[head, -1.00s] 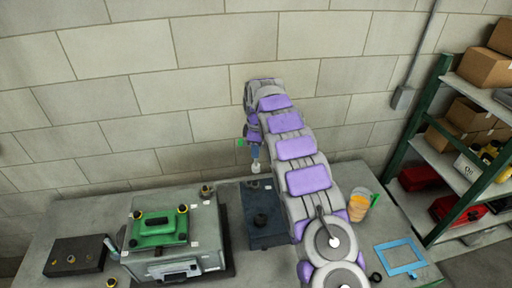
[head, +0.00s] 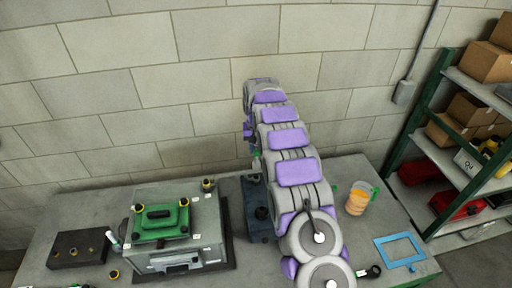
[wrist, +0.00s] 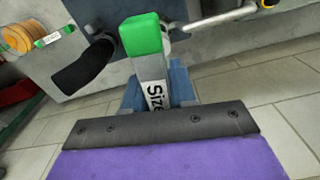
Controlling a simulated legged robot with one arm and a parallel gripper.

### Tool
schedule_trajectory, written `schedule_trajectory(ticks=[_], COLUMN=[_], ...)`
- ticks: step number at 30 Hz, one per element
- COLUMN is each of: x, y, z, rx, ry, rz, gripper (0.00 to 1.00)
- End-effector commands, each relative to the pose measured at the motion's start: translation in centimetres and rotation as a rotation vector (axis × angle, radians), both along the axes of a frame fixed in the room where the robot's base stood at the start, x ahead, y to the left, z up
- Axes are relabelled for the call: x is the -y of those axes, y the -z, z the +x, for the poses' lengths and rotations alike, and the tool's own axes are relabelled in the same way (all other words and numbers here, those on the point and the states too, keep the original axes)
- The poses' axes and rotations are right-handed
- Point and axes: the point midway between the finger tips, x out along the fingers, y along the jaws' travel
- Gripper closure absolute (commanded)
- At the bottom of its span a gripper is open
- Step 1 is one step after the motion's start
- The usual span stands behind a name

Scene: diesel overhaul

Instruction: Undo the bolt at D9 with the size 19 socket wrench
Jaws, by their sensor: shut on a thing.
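In the wrist view my gripper (wrist: 158,88) is shut on a pale grey tool with a green end (wrist: 142,34). The tool's far end is not visible. In the head view my own arm hides most of the gripper. A grey box with a green-handled cover (head: 160,220) stands on the bench, with several brass-and-black bolts (head: 208,184) on it. No D9 mark is readable.
A dark blue block with a black knob (head: 256,226) stands beside my arm. A dark box (head: 78,248) sits left. Shelving (head: 440,150) stands at right. A black handle (wrist: 85,66) shows near the gripper.

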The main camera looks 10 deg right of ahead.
Motion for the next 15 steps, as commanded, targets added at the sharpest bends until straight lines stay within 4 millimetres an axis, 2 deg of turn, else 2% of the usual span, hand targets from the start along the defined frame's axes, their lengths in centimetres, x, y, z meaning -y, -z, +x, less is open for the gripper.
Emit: schedule_trajectory(ticks=[9,15], x=[-0.2,-0.1], y=[0.6,3.2], z=[0.0,0.0], rx=[0.001,0.001], ry=[0.389,0.394], rz=[0.0,-0.001], gripper=[1.0,1.0])
